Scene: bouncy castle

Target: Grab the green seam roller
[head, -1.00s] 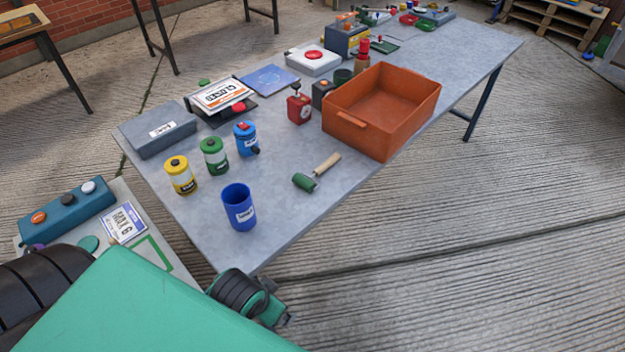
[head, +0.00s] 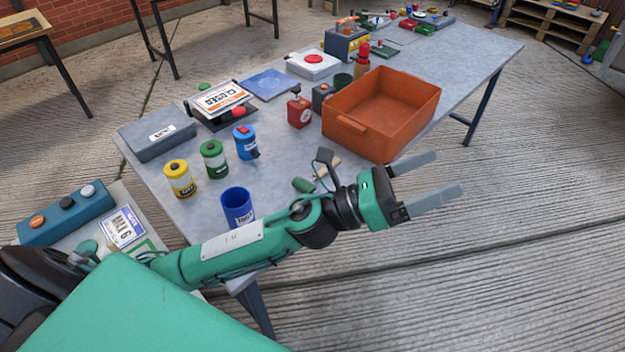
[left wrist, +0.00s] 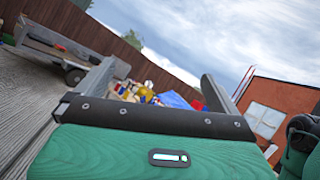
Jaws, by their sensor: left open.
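The green seam roller (head: 304,185) lies on the grey table, in front of the orange bin. My left gripper (head: 450,176) is open and empty. It is held out past the table's near edge, to the right of the roller, with its fingers pointing right. In the left wrist view its two fingers (left wrist: 155,92) stand apart with nothing between them. The seam roller is not in the left wrist view. My right gripper is not in view.
On the grey table (head: 185,211), the orange bin (head: 408,127) stands behind the roller. A blue cup (head: 238,205) stands to its left, partly behind my arm. Yellow (head: 179,180), green (head: 213,160) and blue (head: 246,142) canisters stand farther left. Open concrete floor lies to the right.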

